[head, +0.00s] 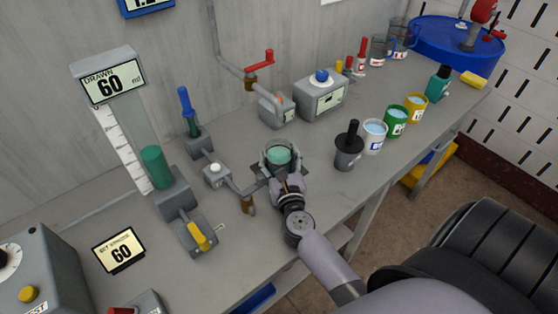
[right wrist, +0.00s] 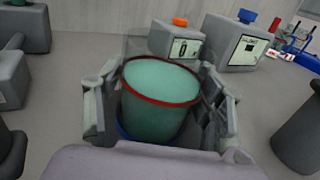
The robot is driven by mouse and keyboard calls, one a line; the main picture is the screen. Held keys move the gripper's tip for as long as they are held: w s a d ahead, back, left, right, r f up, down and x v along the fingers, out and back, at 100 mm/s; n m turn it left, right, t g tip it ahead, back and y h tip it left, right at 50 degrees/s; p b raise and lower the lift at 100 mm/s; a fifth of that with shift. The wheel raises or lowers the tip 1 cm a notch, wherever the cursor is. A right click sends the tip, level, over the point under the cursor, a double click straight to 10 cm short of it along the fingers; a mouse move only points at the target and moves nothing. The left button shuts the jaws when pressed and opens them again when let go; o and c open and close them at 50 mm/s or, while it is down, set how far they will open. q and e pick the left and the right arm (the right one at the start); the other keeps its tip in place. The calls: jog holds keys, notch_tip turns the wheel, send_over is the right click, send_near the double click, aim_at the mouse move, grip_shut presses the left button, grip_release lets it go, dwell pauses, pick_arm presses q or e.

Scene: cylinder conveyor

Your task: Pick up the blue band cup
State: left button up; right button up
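A clear cup of teal liquid (head: 279,156) stands on a dark plate under the spout at the table's middle. In the right wrist view the teal cup (right wrist: 160,95) shows a red ring around the liquid's top and a bit of blue low down, mostly hidden by my gripper. My right gripper (head: 281,160) reaches in from the front, one finger on each side of this cup; in the right wrist view its fingers (right wrist: 162,100) stand close to the cup's sides. Whether they press on it I cannot tell. My left gripper is out of view.
A dark grey pot (head: 348,154) with a black handle stands to the right, then white (head: 373,137), green (head: 395,123) and yellow (head: 415,108) cups. Two clear cups stand at the back (head: 378,50). Behind the teal cup is a valve block (head: 277,112). A display (head: 112,82) reads 60.

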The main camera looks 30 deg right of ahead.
jog(key=c, duration=0.8)
jog(key=shift+c, duration=0.3)
jog(key=shift+r, duration=0.15)
